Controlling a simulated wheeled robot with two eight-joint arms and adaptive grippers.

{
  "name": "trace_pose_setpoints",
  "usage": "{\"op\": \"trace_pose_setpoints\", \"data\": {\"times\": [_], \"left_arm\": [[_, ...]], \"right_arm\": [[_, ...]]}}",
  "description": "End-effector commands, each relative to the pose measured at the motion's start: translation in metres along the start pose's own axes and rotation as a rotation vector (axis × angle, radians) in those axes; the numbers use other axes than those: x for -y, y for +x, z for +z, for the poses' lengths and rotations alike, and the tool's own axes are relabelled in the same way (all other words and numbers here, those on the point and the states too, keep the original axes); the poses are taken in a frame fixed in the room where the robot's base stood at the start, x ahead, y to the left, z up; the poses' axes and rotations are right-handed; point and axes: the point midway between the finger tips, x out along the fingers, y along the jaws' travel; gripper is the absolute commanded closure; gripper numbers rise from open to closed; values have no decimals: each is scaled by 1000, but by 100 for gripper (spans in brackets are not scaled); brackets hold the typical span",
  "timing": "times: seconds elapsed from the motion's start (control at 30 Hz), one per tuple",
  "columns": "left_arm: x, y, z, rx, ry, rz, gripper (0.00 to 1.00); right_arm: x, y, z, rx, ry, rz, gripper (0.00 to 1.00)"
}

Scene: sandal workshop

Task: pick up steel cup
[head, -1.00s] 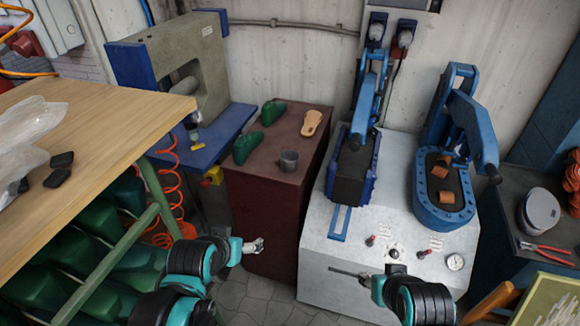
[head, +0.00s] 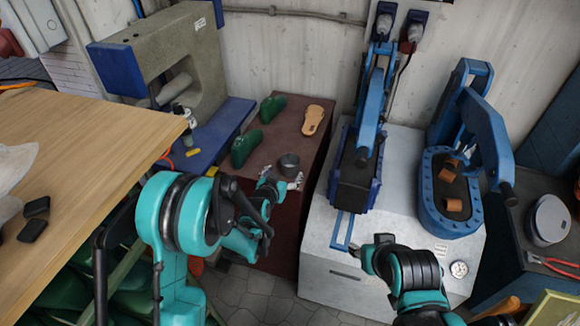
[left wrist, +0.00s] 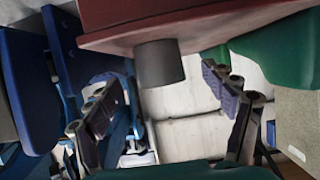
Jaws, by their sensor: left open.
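The steel cup (head: 289,162) is a small grey cylinder standing on the dark red cabinet (head: 296,122) near its front edge. My left gripper (head: 282,180) is open at the cabinet's front edge, just in front of the cup. In the left wrist view, which looks upside down, the cup (left wrist: 160,64) shows between the two spread fingers; whether they touch it cannot be told. My right gripper (head: 362,257) is in front of the grey machine, and its jaws are too unclear to read.
Two green shoe lasts (head: 246,147) and a tan sole (head: 314,120) lie behind the cup. A wooden table (head: 95,150) is at the left, with a blue-and-grey press (head: 170,60) behind it. The grey machine (head: 330,215) with blue presses stands right of the cabinet.

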Motion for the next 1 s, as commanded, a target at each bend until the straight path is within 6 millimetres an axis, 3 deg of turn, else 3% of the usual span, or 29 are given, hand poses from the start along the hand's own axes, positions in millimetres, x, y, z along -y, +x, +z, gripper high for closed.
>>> {"op": "trace_pose_setpoints", "data": {"times": [0.43, 0.77, 0.97, 1.0], "left_arm": [[-2, 62, 2, 1, 0, 0, 17], [-2, 69, -1, 2, 0, 0, 17], [-2, 69, 0, 2, 0, 0, 70], [-2, 69, 0, 2, 0, 0, 72]], "right_arm": [[0, 20, 15, 0, 0, 0, 60], [0, 20, 15, 0, 0, 0, 60], [0, 20, 15, 0, 0, 0, 60], [0, 21, 15, 0, 0, 0, 60]]}}
